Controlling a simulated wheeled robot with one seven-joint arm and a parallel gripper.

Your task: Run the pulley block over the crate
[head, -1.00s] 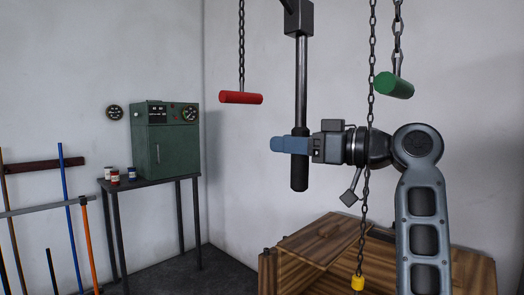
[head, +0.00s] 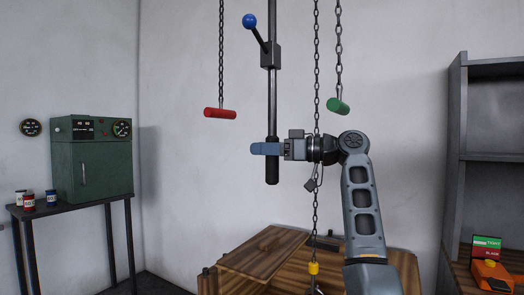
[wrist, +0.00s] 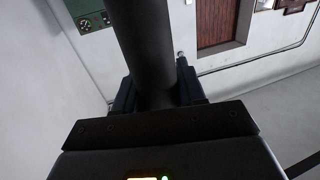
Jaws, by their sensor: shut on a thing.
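My gripper (head: 264,148) is shut around the black grip (head: 272,174) at the lower end of a vertical rod. The grip also shows between my jaws in the wrist view (wrist: 150,45). A box (head: 270,54) higher on the rod carries a lever with a blue knob (head: 249,21). A chain passes behind my wrist to a yellow block (head: 313,268) with a dark hook, which I take for the pulley block. It shows against the wooden crate (head: 265,252); its exact place above or before the crate I cannot tell. My arm hides part of the crate.
A red handle (head: 220,113) and a green handle (head: 338,106) hang on chains. A green cabinet (head: 92,158) and jars stand on a table at left. A grey shelf (head: 490,155) with an orange object (head: 492,276) stands at right.

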